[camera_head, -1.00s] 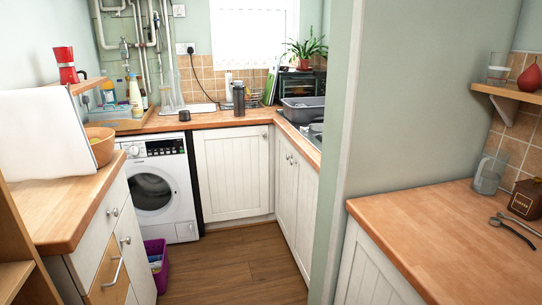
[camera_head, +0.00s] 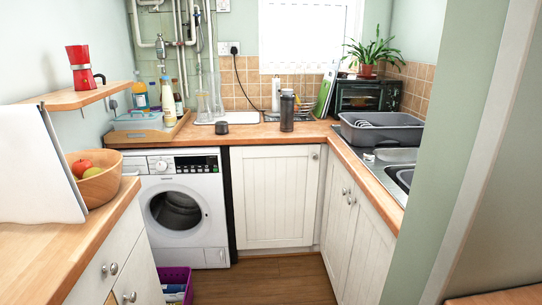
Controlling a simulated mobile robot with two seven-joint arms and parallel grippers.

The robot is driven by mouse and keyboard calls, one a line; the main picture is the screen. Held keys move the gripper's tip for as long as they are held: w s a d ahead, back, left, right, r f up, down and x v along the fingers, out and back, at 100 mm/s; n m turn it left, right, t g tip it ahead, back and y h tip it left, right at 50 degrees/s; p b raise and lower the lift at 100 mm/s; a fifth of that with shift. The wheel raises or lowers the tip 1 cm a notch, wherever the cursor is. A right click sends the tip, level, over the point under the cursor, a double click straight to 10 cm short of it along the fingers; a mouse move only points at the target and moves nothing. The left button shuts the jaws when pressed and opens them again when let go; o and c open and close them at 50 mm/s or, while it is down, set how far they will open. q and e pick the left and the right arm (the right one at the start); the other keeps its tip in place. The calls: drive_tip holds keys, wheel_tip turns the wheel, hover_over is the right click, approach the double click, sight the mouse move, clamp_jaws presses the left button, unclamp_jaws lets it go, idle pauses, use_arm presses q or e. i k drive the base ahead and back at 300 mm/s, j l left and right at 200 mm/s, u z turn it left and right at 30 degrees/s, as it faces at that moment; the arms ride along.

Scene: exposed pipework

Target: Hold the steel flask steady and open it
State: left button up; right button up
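A dark grey flask (camera_head: 287,112) stands upright on the far wooden counter, above the white cupboard door and left of the sink corner. Its top is narrower and looks capped, though it is too small to make out the lid clearly. A short dark cylinder (camera_head: 221,129) stands apart from it on the counter to the left. Neither of my grippers is in view.
A grey dish tub (camera_head: 382,132) stands right of the flask by the sink. A wooden tray (camera_head: 150,135) with bottles is at the left. A washing machine (camera_head: 183,205), fruit bowl (camera_head: 98,187) and purple crate (camera_head: 174,278) flank the clear floor (camera_head: 270,280). A wall end (camera_head: 450,150) borders the right.

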sight(286, 116)
drive_tip(key=i+u, duration=0.15)
drive_tip(key=i, duration=1)
drive_tip(key=i+j+z, duration=0.2)
drive_tip(key=i, duration=0.95)
drive_tip(key=i+l, duration=0.05)
